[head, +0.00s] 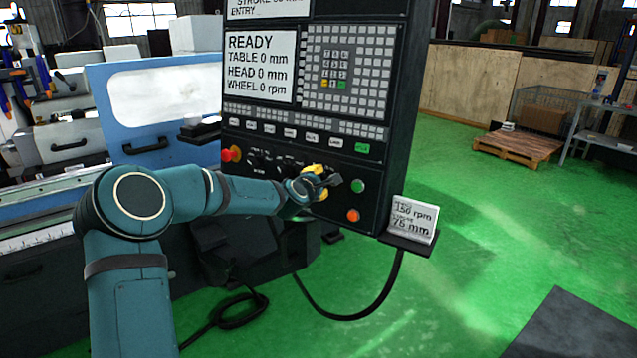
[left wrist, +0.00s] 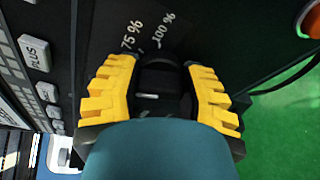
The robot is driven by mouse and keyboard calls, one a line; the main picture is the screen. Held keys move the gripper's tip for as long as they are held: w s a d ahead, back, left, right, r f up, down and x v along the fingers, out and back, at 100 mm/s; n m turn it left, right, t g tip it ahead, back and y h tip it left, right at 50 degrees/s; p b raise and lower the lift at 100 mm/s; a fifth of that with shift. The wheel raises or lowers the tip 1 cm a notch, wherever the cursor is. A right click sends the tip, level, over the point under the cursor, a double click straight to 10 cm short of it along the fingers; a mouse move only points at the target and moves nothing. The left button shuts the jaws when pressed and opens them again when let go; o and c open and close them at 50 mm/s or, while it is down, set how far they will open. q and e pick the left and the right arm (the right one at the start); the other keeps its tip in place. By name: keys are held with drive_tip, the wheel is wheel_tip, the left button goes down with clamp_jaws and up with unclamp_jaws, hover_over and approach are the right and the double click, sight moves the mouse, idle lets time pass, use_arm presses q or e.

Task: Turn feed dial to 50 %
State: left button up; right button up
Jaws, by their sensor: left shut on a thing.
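My left gripper (head: 322,184) reaches the lower right of the black control panel in the head view. In the left wrist view its yellow fingers (left wrist: 163,92) stand on both sides of the black feed dial (left wrist: 160,78) and are shut on it. A short white mark shows on the dial. The labels "75 %" and "100 %" (left wrist: 147,34) are beside the dial; any other labels are hidden by the gripper. Which value the dial points at I cannot tell. My right gripper is not in view.
The control panel's screen (head: 259,66) reads READY with table, head and wheel at 0. A red knob (head: 231,154) is at its left, a green button (head: 358,186) and an orange-red button (head: 352,215) right of the gripper. A note card (head: 413,218) stands at the lower right.

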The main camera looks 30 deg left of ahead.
use_arm(q)
drive_tip(key=o, duration=1.2)
drive_tip(key=v, duration=1.2)
